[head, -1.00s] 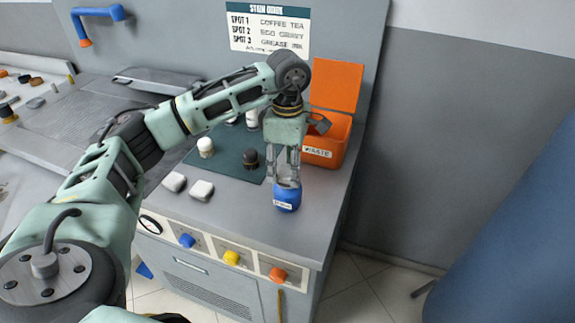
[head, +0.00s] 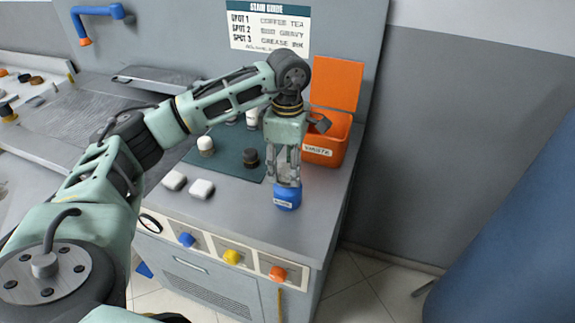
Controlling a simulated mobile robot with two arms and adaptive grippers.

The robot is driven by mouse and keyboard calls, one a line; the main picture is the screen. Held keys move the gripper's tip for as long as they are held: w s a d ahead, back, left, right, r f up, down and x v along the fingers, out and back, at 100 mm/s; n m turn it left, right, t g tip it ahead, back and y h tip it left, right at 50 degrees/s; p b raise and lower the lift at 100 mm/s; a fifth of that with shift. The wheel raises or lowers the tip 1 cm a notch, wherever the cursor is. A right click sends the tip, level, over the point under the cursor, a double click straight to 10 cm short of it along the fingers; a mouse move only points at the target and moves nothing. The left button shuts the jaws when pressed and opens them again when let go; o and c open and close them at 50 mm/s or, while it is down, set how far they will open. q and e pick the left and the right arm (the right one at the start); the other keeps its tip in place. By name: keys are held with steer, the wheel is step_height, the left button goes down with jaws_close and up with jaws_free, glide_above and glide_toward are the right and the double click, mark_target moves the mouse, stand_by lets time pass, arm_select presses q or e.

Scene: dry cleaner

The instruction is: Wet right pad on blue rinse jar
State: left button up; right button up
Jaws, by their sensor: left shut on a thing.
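The blue rinse jar (head: 287,198) stands upright on the counter near its front right edge. My left gripper (head: 286,181) points straight down over the jar, with its fingertips at the jar's mouth. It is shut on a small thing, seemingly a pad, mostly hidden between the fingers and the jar. Two white pads lie on the counter to the left, one left (head: 174,180) and one right of it (head: 201,189). My right gripper is out of view.
An orange waste bin (head: 325,150) with a raised lid stands behind the gripper. Coloured knobs line the front panel. Counter around the jar is clear.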

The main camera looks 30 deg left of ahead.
mark_target(288, 170)
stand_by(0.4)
arm_select(q)
steer(key=shift+r+p, duration=0.8)
steer(key=shift+r, duration=0.3)
steer(key=shift+r+p, duration=1.5)
steer(key=shift+r, duration=0.95)
steer(key=shift+f, duration=0.1)
